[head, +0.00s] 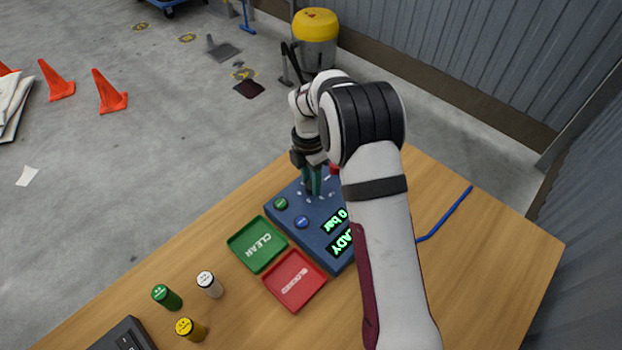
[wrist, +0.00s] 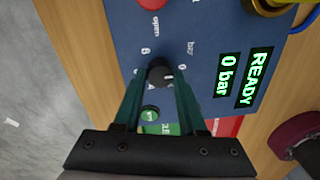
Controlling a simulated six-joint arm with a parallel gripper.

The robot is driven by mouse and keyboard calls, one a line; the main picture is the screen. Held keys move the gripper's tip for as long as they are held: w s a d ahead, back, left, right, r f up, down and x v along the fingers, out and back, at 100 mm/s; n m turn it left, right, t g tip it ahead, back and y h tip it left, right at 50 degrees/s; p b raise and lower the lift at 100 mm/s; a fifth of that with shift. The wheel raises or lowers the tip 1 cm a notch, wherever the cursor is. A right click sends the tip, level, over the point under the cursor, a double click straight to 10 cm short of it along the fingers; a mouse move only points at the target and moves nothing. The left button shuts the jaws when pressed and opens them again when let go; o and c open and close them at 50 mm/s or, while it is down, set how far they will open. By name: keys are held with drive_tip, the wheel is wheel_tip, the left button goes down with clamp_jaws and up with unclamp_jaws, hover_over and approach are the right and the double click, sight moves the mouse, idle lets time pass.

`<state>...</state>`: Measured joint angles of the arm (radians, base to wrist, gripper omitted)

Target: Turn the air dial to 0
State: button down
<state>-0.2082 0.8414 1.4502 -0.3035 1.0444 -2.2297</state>
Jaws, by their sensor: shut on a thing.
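The air dial (wrist: 159,72) is a small dark knob on the blue control box (wrist: 205,28), with white markings around it. In the wrist view my gripper (wrist: 160,82) has its two teal fingers closed on the sides of the dial. In the head view my gripper (head: 313,188) points down onto the upper part of the box (head: 285,213), and the dial is hidden there. The display (wrist: 228,76) reads "0 bar", and the line beside it reads "READY". The dial's exact pointer direction is hard to make out.
A green button (head: 281,203) and a blue button (head: 302,222) sit near the dial. A green CLEAR tray (head: 235,257) and a red tray (head: 277,290) lie beside the box. Green (head: 167,297), white (head: 209,284) and yellow (head: 190,329) cylinders stand on the table. A blue hose (head: 450,213) lies right.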

sight(309, 182)
idle(0.3)
drive_tip(key=shift+c, duration=2.4)
unclamp_jaws()
wheel_tip(309, 182, up, 16)
drive_tip(key=shift+w+a, duration=0.25)
drive_tip(key=shift+w, duration=0.05)
drive_tip(key=shift+f, duration=0.1)
